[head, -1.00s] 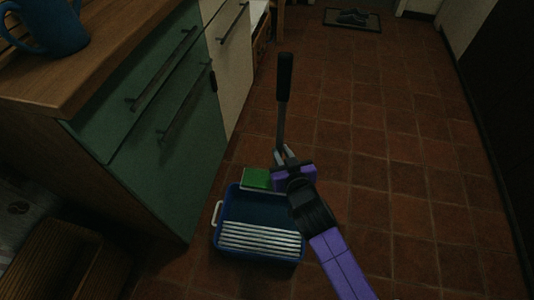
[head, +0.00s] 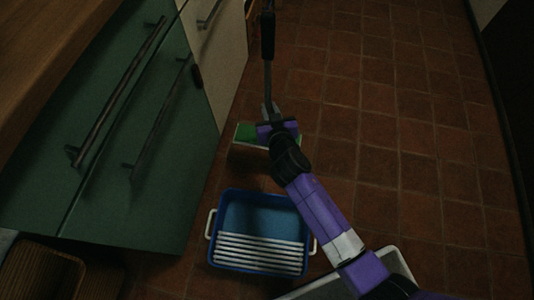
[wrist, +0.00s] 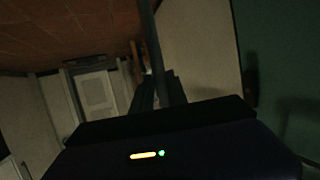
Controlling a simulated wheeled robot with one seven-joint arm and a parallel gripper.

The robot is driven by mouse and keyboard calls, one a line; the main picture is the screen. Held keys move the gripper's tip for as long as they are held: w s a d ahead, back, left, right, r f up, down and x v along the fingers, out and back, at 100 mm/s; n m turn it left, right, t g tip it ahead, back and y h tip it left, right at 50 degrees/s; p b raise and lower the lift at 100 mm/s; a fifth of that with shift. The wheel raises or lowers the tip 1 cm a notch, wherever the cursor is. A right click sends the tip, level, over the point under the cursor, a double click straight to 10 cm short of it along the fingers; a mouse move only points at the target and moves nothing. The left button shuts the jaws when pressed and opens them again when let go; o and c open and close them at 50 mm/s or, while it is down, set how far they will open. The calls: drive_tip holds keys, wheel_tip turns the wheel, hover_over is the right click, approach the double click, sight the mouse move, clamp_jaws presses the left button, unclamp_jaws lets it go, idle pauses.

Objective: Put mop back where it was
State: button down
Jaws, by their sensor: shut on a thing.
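The mop has a black grip (head: 268,35) at the top of a thin grey pole and a flat green and white head (head: 246,132) low down near the floor. It stands about upright. My gripper (head: 269,110) is shut on the pole just above the head and hides part of the head. In the wrist view the pole (wrist: 150,40) rises between the fingers of my gripper (wrist: 156,90). I cannot tell whether the head touches the floor. A blue tray (head: 256,211) with white ridges and side handles stands on the floor nearer to me than the mop head.
A green cabinet (head: 160,125) with dark bar handles stands close on the left, with a cream cabinet front (head: 222,55) beyond it. A brown wooden crate (head: 40,270) is at the lower left. The tiled floor (head: 390,140) is clear to the right of the mop.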

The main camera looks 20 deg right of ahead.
wheel_tip(320, 180, down, 20)
drive_tip(key=b, duration=1.2)
drive_tip(key=shift+r+b, duration=0.1)
drive_tip(key=shift+b, duration=0.2)
drive_tip(key=c, duration=1.3)
unclamp_jaws()
drive_tip(key=p+v, duration=0.2)
drive_tip(key=v, duration=1)
drive_tip(key=shift+s+p, duration=0.1)
drive_tip(key=shift+p, duration=0.2)
